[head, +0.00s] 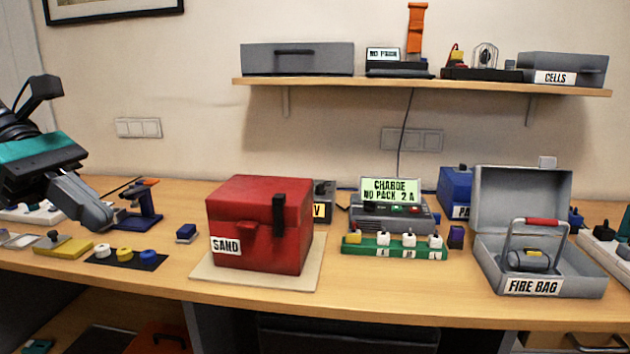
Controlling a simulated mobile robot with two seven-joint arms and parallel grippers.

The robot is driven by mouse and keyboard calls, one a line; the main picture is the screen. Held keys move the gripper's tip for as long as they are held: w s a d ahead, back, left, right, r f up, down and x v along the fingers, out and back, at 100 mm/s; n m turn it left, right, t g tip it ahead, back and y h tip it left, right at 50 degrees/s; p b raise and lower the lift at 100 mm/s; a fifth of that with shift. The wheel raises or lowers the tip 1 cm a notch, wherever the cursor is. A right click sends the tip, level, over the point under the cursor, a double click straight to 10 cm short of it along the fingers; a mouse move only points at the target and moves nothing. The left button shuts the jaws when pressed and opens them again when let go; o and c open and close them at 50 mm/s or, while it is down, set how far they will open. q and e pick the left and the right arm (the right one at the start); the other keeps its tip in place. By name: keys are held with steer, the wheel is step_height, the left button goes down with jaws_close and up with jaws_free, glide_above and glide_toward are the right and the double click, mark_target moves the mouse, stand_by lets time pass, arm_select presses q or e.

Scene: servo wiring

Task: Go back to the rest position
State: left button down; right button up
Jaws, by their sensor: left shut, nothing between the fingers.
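My left gripper (106,222) comes in from the left in the head view. Its grey fingers are shut with nothing between them, and point down and to the right above the left part of the bench. It is just left of a blue stand holding an orange-tipped tool (140,205) and above a black mat with yellow, white and blue round pieces (124,256). I cannot tell whether it touches anything. My right gripper does not show.
A red SAND box (258,225) stands on a pale board mid-bench. Right of it are a charger reading CHARGE (391,190), a green terminal strip (360,248) and an open grey FIRE BAG box (522,190). A wall shelf (290,85) hangs above. Bare wood lies in front.

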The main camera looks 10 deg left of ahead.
arm_select(q)
steer(key=w+d+f+n+t+h, duration=0.3)
steer(key=w+d+f+n+h, duration=0.45)
steer(key=d, duration=0.25)
steer(key=w+d+f+n+t+y, duration=0.1)
steer(key=w+f+n+t, duration=0.1)
steer(key=f+n+t, duration=0.5)
steer(key=w+d+f+n+t+y, duration=0.15)
steer(key=n+t, duration=0.35)
steer(key=n, duration=0.6)
steer(key=s+f+n+t+y, duration=0.1)
steer(key=s+f+n+y, duration=0.2)
steer(key=f+n+y, duration=1.1)
steer(key=s+d+f+n+g, duration=0.2)
steer(key=s+f+n+g, duration=0.1)
steer(key=s+f+n, duration=0.2)
steer(key=s+d+f+n+g+p, duration=0.1)
steer(key=s+d+f+n+g, duration=0.2)
steer(key=f, duration=0.7)
steer(key=s+n, duration=0.2)
steer(key=s, duration=0.1)
steer(key=shift+s+n+h, duration=0.2)
steer(key=shift+n+h, duration=0.1)
steer(key=shift+n, duration=0.05)
